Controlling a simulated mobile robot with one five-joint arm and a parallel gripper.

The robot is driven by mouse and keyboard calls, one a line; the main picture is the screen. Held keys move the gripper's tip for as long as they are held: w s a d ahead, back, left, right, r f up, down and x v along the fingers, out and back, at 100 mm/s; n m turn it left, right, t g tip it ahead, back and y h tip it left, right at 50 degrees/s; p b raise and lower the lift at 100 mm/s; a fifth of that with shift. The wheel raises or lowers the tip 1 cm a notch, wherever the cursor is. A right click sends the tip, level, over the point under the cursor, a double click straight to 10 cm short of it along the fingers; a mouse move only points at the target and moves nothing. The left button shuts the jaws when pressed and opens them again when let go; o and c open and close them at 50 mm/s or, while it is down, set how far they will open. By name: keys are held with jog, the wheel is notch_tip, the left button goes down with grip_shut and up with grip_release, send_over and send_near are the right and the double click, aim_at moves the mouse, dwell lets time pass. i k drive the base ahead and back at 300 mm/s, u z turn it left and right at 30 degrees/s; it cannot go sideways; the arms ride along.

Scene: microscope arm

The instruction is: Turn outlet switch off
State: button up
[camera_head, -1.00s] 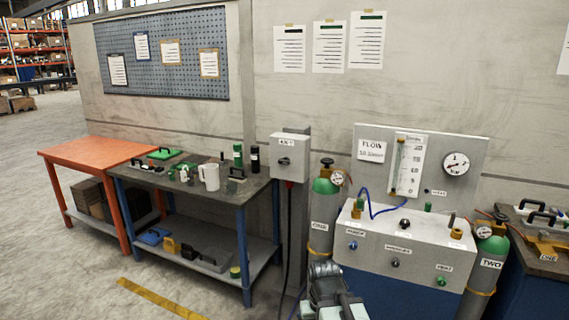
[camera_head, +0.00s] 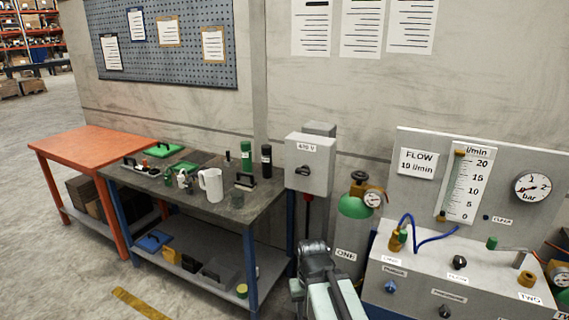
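A grey outlet box (camera_head: 312,165) labelled 400 V stands on a post right of the workbench, with a dark rotary switch (camera_head: 303,171) on its front. A black cable with a red end hangs below it. The switch's exact setting is too small to tell. My gripper (camera_head: 313,247) is at the bottom middle, below the box and apart from it. I see its back and part of my arm; its fingertips are hidden, so its opening does not show.
A dark-topped workbench (camera_head: 226,208) with a white mug (camera_head: 211,184) and bottles stands left of the box. A green-topped cylinder (camera_head: 354,207) labelled ONE and a flow panel (camera_head: 470,250) stand right. Open floor (camera_head: 60,280) lies at the lower left.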

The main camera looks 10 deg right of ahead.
aim_at(304, 170)
jog(key=u, duration=0.7)
jog(key=i, duration=1.1)
jog(key=u, duration=1.05)
jog(key=k, duration=0.8)
jog(key=u, duration=0.05)
jog(key=i, duration=0.9)
jog(key=z, duration=0.1)
